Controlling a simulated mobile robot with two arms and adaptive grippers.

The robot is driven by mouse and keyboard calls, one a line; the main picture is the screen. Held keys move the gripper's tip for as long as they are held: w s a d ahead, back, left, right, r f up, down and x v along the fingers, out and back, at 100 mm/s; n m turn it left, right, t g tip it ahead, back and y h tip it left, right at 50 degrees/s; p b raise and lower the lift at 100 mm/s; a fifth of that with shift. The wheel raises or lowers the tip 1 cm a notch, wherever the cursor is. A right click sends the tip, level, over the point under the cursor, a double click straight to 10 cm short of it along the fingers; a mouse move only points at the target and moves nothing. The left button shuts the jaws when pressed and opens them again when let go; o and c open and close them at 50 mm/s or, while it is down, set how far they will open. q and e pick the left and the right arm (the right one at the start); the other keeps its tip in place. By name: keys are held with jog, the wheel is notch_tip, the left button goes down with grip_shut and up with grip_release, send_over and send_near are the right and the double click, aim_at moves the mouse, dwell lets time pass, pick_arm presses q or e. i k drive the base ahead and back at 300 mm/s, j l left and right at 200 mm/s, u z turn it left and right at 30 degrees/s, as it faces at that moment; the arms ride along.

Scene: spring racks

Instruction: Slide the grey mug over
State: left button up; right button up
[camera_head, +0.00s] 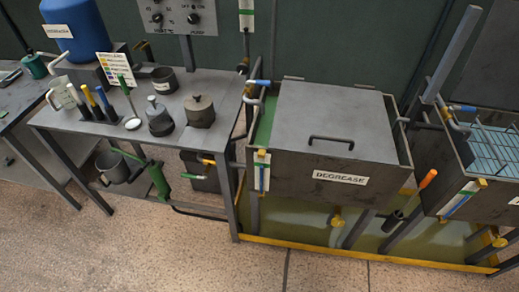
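A dark grey mug-like cup (165,80) stands upright towards the back of the grey metal bench (220,88), with a dark open top. I cannot tell for certain which of the two is the task's mug. Neither of my grippers is in view, and nothing is seen touching either vessel.
On the bench stand a grey lidded pot (200,111), a grey canister (159,117), a pale jug (62,93), several upright tool handles and a colour-coded sign (116,68). A lidded degrease tank (335,120) stands to the right. The bench's right end is bare.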

aim_at(112, 172)
jog(key=u, duration=1.25)
